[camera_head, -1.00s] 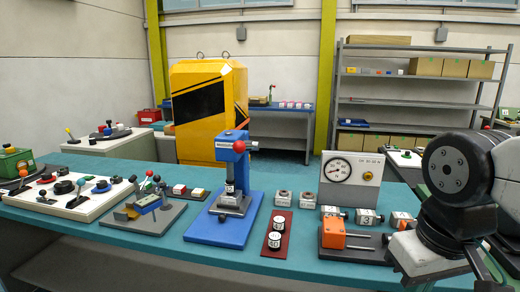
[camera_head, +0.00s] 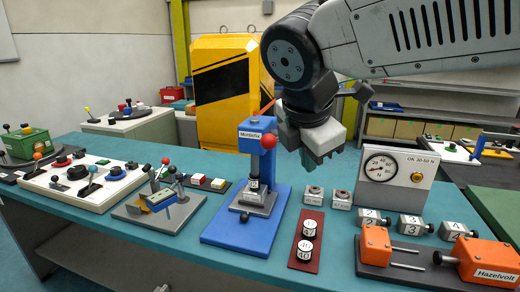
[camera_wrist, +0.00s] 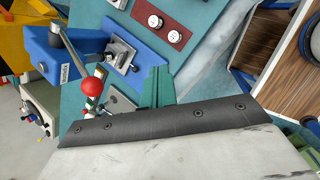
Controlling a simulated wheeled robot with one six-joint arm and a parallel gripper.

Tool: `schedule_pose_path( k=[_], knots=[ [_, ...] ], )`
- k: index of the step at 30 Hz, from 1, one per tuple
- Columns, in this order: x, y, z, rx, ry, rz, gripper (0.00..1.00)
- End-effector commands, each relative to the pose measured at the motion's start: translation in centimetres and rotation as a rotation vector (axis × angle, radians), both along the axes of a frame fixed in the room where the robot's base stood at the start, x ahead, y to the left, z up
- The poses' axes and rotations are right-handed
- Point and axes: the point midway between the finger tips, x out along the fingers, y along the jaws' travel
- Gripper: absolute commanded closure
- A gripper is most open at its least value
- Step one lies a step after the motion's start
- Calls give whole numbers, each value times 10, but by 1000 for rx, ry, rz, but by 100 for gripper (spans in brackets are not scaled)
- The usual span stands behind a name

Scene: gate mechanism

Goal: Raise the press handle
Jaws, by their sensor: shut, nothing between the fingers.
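The press is a blue arbor press labelled Moldofix (camera_head: 252,145), upright on a blue base plate (camera_head: 238,238) on the bench. Its handle ends in a red ball knob (camera_head: 268,141), which sits at the front of the press head. In the wrist view the red knob (camera_wrist: 92,88) is left of the fingers, near the blue press head (camera_wrist: 52,62). My gripper (camera_head: 316,162) is to the right of the knob, pointing down, with its green fingers shut and empty. The fingers also show in the wrist view (camera_wrist: 158,82), apart from the knob. Most of the handle's lever is hidden in the head view.
A gauge panel (camera_head: 396,178) stands right of the press, with orange-block fixture (camera_head: 377,243) in front. A dark red strip (camera_head: 306,240) with two white-topped cylinders lies beside the base plate. Left are a lever fixture (camera_head: 160,208) and a white control panel (camera_head: 85,185).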

Motion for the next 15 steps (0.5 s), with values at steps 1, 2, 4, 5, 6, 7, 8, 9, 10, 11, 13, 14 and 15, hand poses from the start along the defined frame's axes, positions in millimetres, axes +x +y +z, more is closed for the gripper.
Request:
schedule_pose_path(
  k=[1,2,4,5,6,7,8,9,10,11,13,14,15],
  knots=[
    [8,28,6,-61,-8,146,100],
    [12,42,9,-96,-13,225,100],
    [18,68,15,-169,-26,379,100],
    [19,78,18,-194,-30,431,100],
    [21,88,20,-222,-35,486,100],
    [21,94,21,-240,-39,520,100],
    [22,99,22,-253,-40,546,100],
    [23,104,22,-266,-43,571,100],
    [24,106,22,-273,-44,584,100],
    [25,107,21,-278,-45,592,100],
    [29,107,16,-282,-45,597,100],
    [31,106,12,-282,-44,595,100],
    [34,104,7,-282,-43,594,100]
  ],
)
